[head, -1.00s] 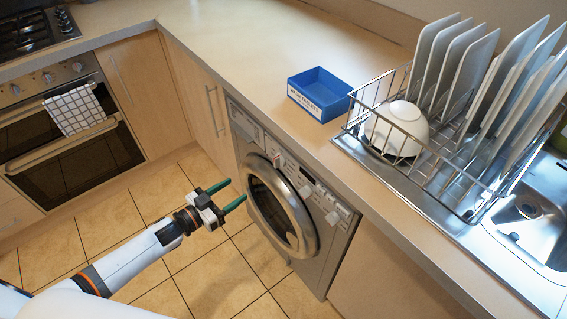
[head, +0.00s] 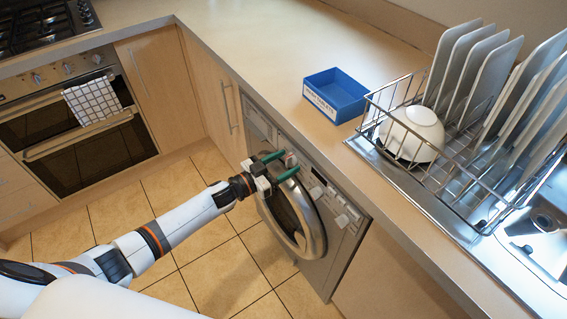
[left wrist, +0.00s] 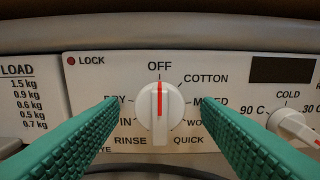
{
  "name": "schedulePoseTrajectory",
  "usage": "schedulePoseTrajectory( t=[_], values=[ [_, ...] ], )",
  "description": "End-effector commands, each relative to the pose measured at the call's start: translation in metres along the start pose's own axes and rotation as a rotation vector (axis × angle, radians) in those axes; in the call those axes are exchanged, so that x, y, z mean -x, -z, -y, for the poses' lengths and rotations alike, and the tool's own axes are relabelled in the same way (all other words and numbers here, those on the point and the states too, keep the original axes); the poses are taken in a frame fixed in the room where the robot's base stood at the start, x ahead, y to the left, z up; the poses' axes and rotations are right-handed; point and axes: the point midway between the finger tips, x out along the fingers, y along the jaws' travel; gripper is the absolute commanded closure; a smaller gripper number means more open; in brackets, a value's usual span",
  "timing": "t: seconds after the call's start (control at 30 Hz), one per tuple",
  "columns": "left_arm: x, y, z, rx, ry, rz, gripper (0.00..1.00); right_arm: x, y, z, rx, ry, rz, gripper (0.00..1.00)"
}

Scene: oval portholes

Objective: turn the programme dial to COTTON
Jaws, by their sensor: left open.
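The programme dial (left wrist: 160,118) is a white knob with a red pointer line, seen in the middle of the left wrist view. The line points straight up at OFF. The COTTON label (left wrist: 206,79) is at the dial's upper right. My left gripper (head: 289,163) is open at the washing machine's (head: 330,262) front panel. In the left wrist view its two green fingers (left wrist: 160,108) stand either side of the dial, with a gap on each side. The fingers partly cover the DRY and MIXED labels. My right gripper is in neither view.
A temperature knob (left wrist: 293,124) sits right of the dial, near the right finger. The round door (head: 297,222) is below the panel. The worktop (head: 240,45) above holds a blue box (head: 345,92) and a dish rack (head: 386,170) with plates and a bowl.

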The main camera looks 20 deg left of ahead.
Motion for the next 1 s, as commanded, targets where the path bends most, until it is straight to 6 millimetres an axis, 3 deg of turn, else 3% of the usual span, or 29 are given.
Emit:
schedulePoseTrajectory(
  t=[0.27,0.53,1.0],
  values=[
    [-0.0013,-0.0001,-0.0003,-0.001,-0.001,0.000,0.42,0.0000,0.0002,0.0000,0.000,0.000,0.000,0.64],
    [-0.0011,-0.0001,-0.0004,-0.001,-0.001,0.000,0.86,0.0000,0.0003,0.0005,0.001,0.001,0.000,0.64],
    [-0.0009,0.0004,-0.0002,-0.130,-0.001,0.000,0.86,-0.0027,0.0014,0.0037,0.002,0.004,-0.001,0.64]
  ],
)
